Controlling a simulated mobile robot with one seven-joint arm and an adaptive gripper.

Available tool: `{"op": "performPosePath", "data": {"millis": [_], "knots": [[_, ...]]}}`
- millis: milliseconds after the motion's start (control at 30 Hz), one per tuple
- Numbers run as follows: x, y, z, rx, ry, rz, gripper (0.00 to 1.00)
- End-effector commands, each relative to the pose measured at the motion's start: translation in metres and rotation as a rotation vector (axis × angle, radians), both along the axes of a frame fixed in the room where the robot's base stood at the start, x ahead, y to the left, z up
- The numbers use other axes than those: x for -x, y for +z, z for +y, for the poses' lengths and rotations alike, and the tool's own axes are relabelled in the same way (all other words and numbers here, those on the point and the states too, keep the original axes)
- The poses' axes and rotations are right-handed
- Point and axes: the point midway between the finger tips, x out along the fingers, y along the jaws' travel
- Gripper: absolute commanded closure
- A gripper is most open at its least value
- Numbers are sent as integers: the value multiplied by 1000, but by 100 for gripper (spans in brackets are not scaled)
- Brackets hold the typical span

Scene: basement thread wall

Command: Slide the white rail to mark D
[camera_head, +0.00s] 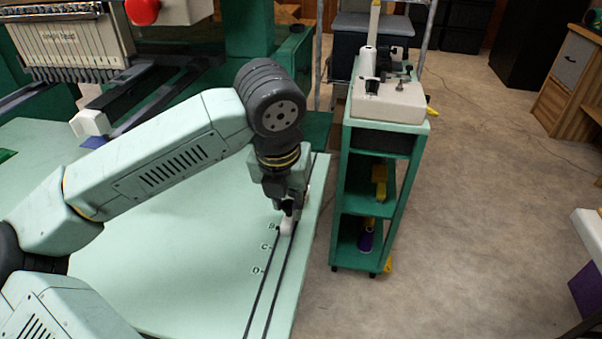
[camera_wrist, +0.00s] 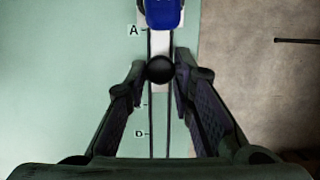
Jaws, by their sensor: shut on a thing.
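The white rail (camera_wrist: 160,44) lies in the dark-edged track on the pale green table, with a round black knob (camera_wrist: 160,69) on top. My gripper (camera_wrist: 160,74) is shut on the knob, with a finger on each side. In the head view my gripper (camera_head: 288,212) is low over the track, and the rail's white near end (camera_head: 287,227) shows beside mark B (camera_head: 271,226). Mark C (camera_head: 264,246) and mark D (camera_head: 256,270) lie nearer along the track, with bare track beside D. Mark A (camera_wrist: 134,30) shows in the wrist view. My gripper hides most of the rail in the head view.
A blue part (camera_wrist: 165,12) sits at the rail's far end. A green shelf cart (camera_head: 340,200) with a white machine (camera_head: 388,102) on top stands right of the table. An embroidery machine (camera_head: 75,45) is at the back left. The table left of the track is clear.

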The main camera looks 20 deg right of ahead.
Motion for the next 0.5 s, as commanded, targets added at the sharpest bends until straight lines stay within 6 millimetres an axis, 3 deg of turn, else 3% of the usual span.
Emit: {"op": "performPosePath", "data": {"millis": [500], "knots": [[13,0,8,2,0,0,100]]}}
